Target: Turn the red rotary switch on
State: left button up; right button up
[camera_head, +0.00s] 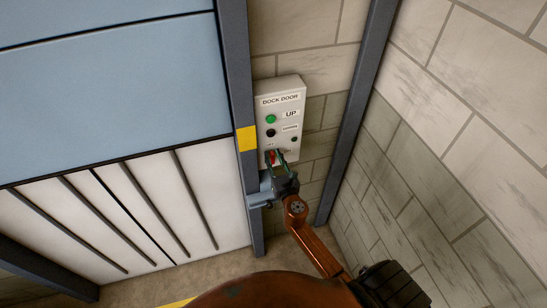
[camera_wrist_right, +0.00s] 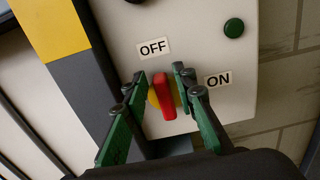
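The red rotary switch (camera_wrist_right: 164,98) sits on a yellow base low on the light control box (camera_head: 282,92). Its handle stands near upright in the right wrist view, top end toward the OFF label (camera_wrist_right: 153,48); the ON label (camera_wrist_right: 217,80) is to its right. In the head view the switch (camera_head: 270,155) is small and partly hidden by the gripper. My right gripper (camera_wrist_right: 160,82) has its green-padded fingers either side of the handle. A gap shows on the left; the right finger is very near the handle, and contact is unclear. My left gripper is out of view.
The box also carries a green UP button (camera_head: 271,119) and a black button (camera_head: 270,133). A dark post (camera_head: 236,60) with a yellow band stands just left of it, beside the blue and white door (camera_head: 110,90). A brick wall (camera_head: 460,130) is at right.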

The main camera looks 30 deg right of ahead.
jog(key=c, duration=0.3)
grip_shut()
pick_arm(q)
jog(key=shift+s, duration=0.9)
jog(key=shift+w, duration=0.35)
